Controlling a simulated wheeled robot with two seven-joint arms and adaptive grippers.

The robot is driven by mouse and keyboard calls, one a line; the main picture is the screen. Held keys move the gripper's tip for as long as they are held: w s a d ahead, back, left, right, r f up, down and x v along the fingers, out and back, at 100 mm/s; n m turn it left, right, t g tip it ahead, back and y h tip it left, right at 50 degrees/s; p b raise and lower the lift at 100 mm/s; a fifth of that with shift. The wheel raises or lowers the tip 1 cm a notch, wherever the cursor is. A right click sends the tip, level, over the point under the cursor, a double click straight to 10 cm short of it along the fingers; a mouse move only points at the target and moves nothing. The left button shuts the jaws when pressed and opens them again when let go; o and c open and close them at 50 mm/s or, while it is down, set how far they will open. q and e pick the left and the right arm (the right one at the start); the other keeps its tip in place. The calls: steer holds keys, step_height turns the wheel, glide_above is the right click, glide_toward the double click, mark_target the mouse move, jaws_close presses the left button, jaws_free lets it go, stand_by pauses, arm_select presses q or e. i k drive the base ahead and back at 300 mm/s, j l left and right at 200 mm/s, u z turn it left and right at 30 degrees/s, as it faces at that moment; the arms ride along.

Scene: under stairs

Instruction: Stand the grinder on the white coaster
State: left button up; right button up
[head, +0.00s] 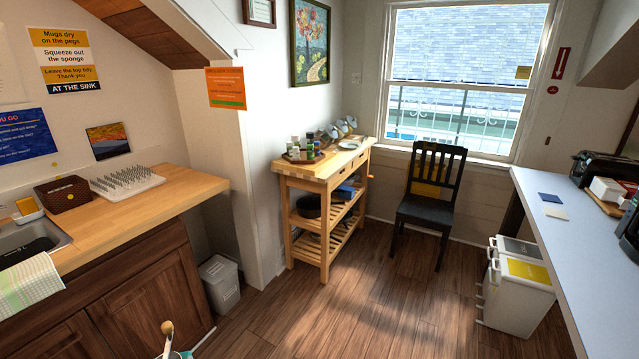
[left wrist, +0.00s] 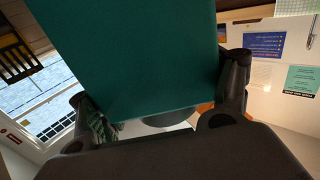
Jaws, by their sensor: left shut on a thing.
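My left gripper (left wrist: 163,92) is shut on a large teal body, which I take to be the grinder (left wrist: 140,50); its fingers sit on either side of it. In the head view only the top of the held thing shows at the bottom edge: a light wooden knob (head: 167,327) and a bit of teal (head: 187,355). Its lower part is out of the frame. A small off-white square, which looks like the white coaster (head: 557,214), lies flat and bare on the right-hand counter. My right gripper is in neither view.
A dark blue square (head: 549,197) lies just behind the white one on the pale counter (head: 590,250). A toaster-like black appliance and a tray stand farther right. A wooden cart (head: 320,175), a black chair (head: 430,195) and white bins (head: 515,285) stand around open floor (head: 390,300).

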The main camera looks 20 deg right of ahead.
mark_target(550, 212)
steer(key=i+l+z, duration=0.1)
steer(key=i+z, duration=0.25)
steer(key=z, duration=0.15)
steer(key=i+z, duration=0.45)
steer(key=i+j+z, duration=0.2)
steer(key=z, duration=0.3)
steer(key=i+j+z, duration=0.15)
steer(key=i+z, duration=0.15)
steer(key=z, duration=0.2)
steer(key=i+j+z, duration=0.25)
steer(key=z, duration=0.2)
steer(key=i+j+z, duration=0.3)
steer(key=z, duration=0.2)
steer(key=i+j+z, duration=0.15)
steer(key=j+z, duration=0.15)
steer(key=j, duration=0.15)
steer(key=i+j+z, duration=0.1)
steer(key=j+z, duration=0.2)
steer(key=j, duration=0.15)
steer(key=j+z, duration=0.35)
steer(key=j, duration=0.65)
steer(key=i, duration=0.05)
